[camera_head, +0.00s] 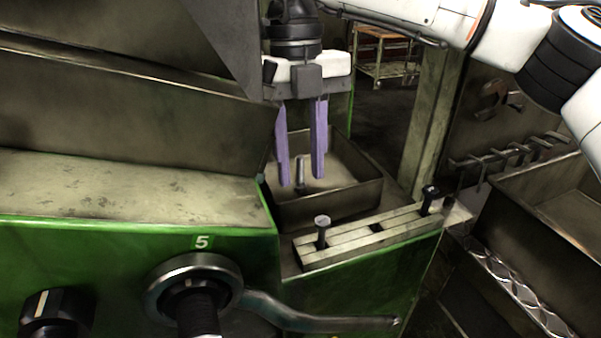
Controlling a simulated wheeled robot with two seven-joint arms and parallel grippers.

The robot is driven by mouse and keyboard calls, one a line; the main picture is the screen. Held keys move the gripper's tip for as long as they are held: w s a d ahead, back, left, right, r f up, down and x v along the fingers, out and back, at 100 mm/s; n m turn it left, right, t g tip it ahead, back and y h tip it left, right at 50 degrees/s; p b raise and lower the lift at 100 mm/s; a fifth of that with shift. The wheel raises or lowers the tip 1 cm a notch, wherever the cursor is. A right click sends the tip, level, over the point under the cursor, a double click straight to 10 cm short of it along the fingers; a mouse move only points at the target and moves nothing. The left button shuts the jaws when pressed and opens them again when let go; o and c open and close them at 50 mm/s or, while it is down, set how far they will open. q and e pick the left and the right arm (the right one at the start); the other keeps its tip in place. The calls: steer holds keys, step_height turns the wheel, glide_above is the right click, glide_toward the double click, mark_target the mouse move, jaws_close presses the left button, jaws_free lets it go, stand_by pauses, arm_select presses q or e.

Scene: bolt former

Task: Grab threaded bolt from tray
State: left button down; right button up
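My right gripper (301,180), on the arm coming in from the upper right, points down over the metal tray (335,203). Its two purple fingers are apart, so it is open. A small grey threaded bolt (300,168) shows upright in the tray, between the fingers in the picture. I cannot tell whether either finger touches it. My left gripper is out of view.
A slotted rack (370,236) in front of the tray holds a bolt with a light head (322,222) and a dark bolt (428,199). The green machine (130,262) with a lever (320,318) fills the left. A metal bin (560,215) stands at right.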

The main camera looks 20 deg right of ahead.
steer(key=shift+c, duration=0.9)
jaws_close()
steer(key=shift+r, duration=0.15)
